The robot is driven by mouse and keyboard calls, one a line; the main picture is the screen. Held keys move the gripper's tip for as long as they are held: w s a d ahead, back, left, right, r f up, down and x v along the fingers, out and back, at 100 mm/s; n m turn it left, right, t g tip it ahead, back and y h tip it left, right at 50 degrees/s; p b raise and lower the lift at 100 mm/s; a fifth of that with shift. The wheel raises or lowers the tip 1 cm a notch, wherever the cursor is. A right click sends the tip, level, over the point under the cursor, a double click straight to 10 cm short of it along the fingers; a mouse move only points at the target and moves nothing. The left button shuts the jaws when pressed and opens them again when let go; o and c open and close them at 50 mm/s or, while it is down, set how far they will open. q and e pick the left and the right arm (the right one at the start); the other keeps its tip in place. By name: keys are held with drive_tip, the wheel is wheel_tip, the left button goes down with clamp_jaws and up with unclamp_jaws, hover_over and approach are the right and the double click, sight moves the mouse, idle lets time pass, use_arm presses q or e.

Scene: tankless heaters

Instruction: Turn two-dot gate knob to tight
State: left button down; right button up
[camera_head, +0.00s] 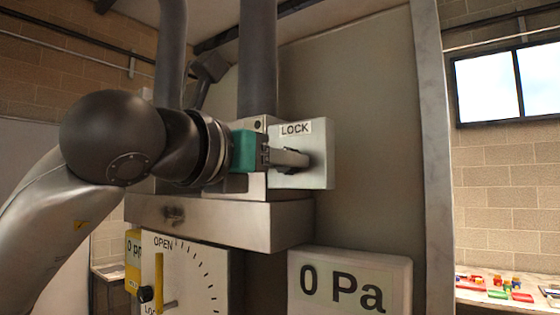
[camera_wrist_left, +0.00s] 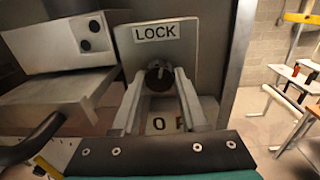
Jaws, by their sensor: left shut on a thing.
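The two-dot gate knob (camera_wrist_left: 158,74) is a small dark round knob on a pale plate (camera_head: 318,135) below a LOCK label, beside a metal block with two dark dots (camera_wrist_left: 93,35). My left gripper (camera_head: 307,159) reaches the plate from the left, with its fingers closed on the knob. In the left wrist view, the fingers (camera_wrist_left: 159,76) sit on either side of the knob, just under the LOCK label. Most of the knob is hidden by the fingers in the head view. Its turn position cannot be read. My right gripper is not in view.
A metal ledge (camera_head: 220,222) juts out below the gripper. Under it are a dial panel (camera_head: 190,270) marked OPEN with a yellow handle (camera_head: 158,275), and a box reading 0 Pa (camera_head: 345,285). Dark pipes (camera_head: 258,60) rise behind. A table with coloured items (camera_head: 505,290) stands right.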

use_arm(q)
drive_tip(key=m+h+b, duration=0.1)
drive_tip(key=m+b, duration=0.5)
drive_tip(key=m, duration=1.3)
drive_tip(key=shift+a+b, duration=0.1)
drive_tip(key=shift+b, duration=0.2)
drive_tip(key=shift+m, duration=0.3)
drive_tip(key=shift+c, duration=2.2)
unclamp_jaws()
drive_tip(key=b+v, duration=0.3)
drive_tip(key=v, duration=1.2)
